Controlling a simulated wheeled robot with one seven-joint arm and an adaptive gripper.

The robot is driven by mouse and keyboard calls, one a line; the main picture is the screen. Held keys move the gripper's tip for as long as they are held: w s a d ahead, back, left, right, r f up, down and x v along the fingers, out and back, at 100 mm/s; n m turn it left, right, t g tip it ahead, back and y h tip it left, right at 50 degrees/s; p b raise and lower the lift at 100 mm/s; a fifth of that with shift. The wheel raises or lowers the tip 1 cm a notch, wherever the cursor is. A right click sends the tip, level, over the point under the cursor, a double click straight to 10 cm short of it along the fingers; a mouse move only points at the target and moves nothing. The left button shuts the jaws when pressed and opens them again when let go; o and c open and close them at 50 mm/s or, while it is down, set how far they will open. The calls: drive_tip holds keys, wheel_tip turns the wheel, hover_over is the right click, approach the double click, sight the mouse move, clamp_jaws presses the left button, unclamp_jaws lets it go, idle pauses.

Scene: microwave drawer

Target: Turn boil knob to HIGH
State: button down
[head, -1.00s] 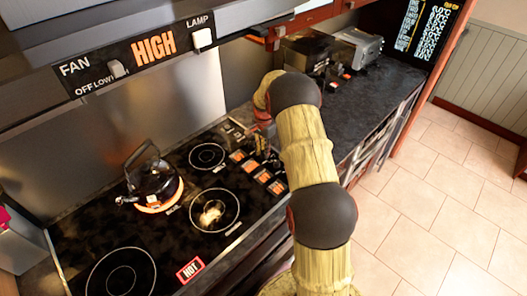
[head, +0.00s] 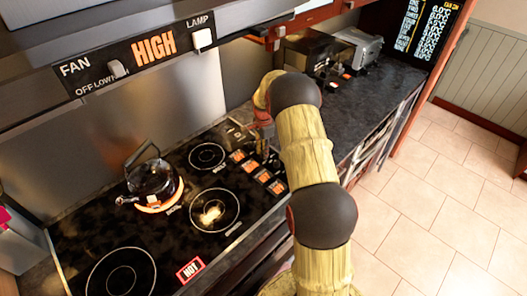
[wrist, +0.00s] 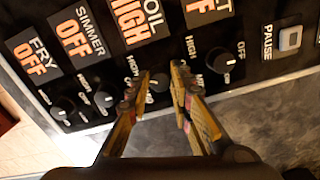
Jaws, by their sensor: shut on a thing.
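The boil knob (wrist: 158,82) is a dark round knob below the orange-lit display (wrist: 130,20), which reads HIGH under a partly cut-off BOIL label. In the wrist view my gripper (wrist: 160,74) has one finger on each side of this knob and is shut on it. The fingers cover part of the scale around the knob.
Simmer knob (wrist: 105,98) and fry knob (wrist: 63,107) lie to the left, another knob (wrist: 225,59) to the right; their displays read OFF. A pause button (wrist: 290,38) is farther right. A kettle (head: 150,178) stands on a glowing burner. A HOT sign (head: 189,270) is lit.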

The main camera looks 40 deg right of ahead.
drive_tip(key=c, duration=1.6)
unclamp_jaws()
wheel_tip(320, 180, up, 12)
